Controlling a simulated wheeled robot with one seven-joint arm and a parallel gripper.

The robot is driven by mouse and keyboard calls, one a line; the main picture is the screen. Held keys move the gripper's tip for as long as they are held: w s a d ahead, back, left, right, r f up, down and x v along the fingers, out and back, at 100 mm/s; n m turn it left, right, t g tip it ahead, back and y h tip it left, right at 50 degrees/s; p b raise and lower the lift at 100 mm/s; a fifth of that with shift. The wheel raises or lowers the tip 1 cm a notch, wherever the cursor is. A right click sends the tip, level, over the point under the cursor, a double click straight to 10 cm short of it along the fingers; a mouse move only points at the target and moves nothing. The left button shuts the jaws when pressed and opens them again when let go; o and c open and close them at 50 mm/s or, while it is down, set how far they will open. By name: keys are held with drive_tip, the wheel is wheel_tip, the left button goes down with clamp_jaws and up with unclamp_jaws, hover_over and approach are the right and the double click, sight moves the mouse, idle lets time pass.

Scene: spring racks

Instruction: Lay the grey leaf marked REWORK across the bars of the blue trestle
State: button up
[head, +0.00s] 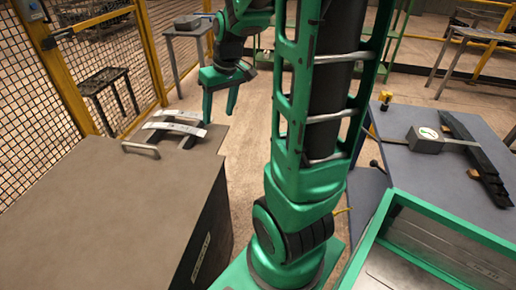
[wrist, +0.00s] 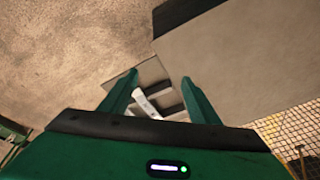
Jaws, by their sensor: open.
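Two pale, curved leaves lie on a dark rack at the far end of the brown bench in the head view: a rear leaf (head: 180,113) and a front leaf (head: 174,128). Their markings are too small to read, so I cannot tell which one is marked REWORK. My gripper (head: 220,117) is open and empty, just right of the leaves and above the bench's far corner. In the wrist view, a pale leaf (wrist: 147,104) shows beyond my open fingers (wrist: 160,78), over dark bars. I cannot pick out a blue trestle with certainty.
The brown bench (head: 95,205) has a pale handle (head: 141,149) on top. At right, a blue-grey table (head: 400,165) bears a grey box (head: 426,138) and a black notched rack (head: 475,155). A green-rimmed bin (head: 440,229) stands in front. Yellow-framed mesh fence (head: 65,75) runs at left.

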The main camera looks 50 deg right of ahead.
drive_tip(key=shift+o, duration=0.4)
drive_tip(key=s+a+m+g, duration=0.1)
drive_tip(key=s+a+m, duration=0.1)
drive_tip(key=s, duration=0.8)
drive_tip(key=s+a+m+g, duration=0.2)
drive_tip(key=s+a, duration=0.1)
drive_tip(key=s, duration=0.8)
drive_tip(key=shift+a, duration=0.35)
drive_tip(key=w+d+n+t, duration=0.1)
drive_tip(key=w+d+n, duration=0.25)
drive_tip(key=w, duration=1.05)
drive_tip(key=w+d+n+t, duration=0.2)
drive_tip(key=w+d, duration=0.3)
drive_tip(key=w, duration=0.9)
drive_tip(key=n+t+y, duration=0.3)
drive_tip(key=n+t, duration=0.2)
drive_tip(key=n, duration=0.1)
approach(183, 113)
drive_tip(key=shift+s+d+r, duration=0.55)
drive_tip(key=shift+s+r, duration=0.15)
drive_tip(key=shift+s, duration=0.05)
drive_tip(key=shift+w+f, duration=0.1)
drive_tip(key=shift+w, duration=0.05)
drive_tip(key=x, duration=1)
drive_tip(key=shift+w+a+f, duration=0.15)
drive_tip(key=shift+w+a, duration=0.05)
drive_tip(key=shift+a, duration=0.05)
clamp_jaws()
